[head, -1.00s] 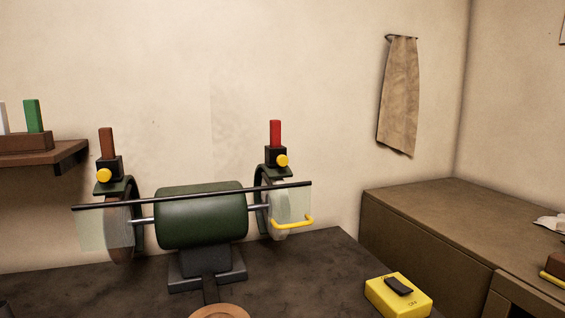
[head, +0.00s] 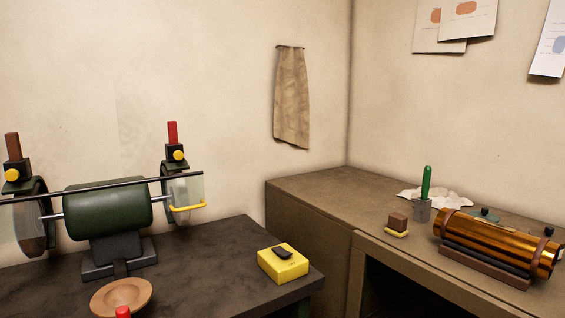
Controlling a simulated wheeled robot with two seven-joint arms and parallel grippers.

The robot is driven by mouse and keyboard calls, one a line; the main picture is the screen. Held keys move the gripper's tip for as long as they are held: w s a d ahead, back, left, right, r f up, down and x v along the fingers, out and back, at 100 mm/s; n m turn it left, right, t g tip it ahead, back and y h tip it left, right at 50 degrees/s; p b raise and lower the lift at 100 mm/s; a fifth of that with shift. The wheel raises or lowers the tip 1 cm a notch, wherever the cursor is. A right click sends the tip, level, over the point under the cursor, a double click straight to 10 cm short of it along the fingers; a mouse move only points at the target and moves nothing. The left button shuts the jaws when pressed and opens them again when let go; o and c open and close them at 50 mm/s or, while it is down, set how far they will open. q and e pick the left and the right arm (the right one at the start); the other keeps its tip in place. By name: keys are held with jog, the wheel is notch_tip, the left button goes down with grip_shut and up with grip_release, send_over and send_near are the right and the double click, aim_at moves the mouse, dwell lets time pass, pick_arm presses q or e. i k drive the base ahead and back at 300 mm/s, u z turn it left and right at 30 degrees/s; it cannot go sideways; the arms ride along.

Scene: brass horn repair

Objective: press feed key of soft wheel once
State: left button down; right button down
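A green two-wheel buffing machine (head: 108,214) stands on the dark bench at left. Its right wheel (head: 174,188) is pale behind a clear shield and has a yellow bar. Above it a black holder with a red stick (head: 172,133) carries a round yellow key (head: 178,155). I cannot tell for certain which wheel is the soft one. Neither gripper is in view.
A yellow switch box (head: 283,266) with a black rocker lies near the bench's right edge. A round wooden dish (head: 121,297) sits in front, a red tip at its rim. A brown counter (head: 320,196) at right holds a brass cylinder (head: 480,238). A towel (head: 291,100) hangs behind.

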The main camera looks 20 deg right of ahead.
aim_at(178, 154)
jog(key=z, duration=0.6)
jog(key=k, duration=0.75)
jog(key=z, duration=0.65)
jog(key=i, duration=1.25)
jog(key=u, duration=1.2)
jog(key=i, duration=0.9)
jog(key=u, duration=0.95)
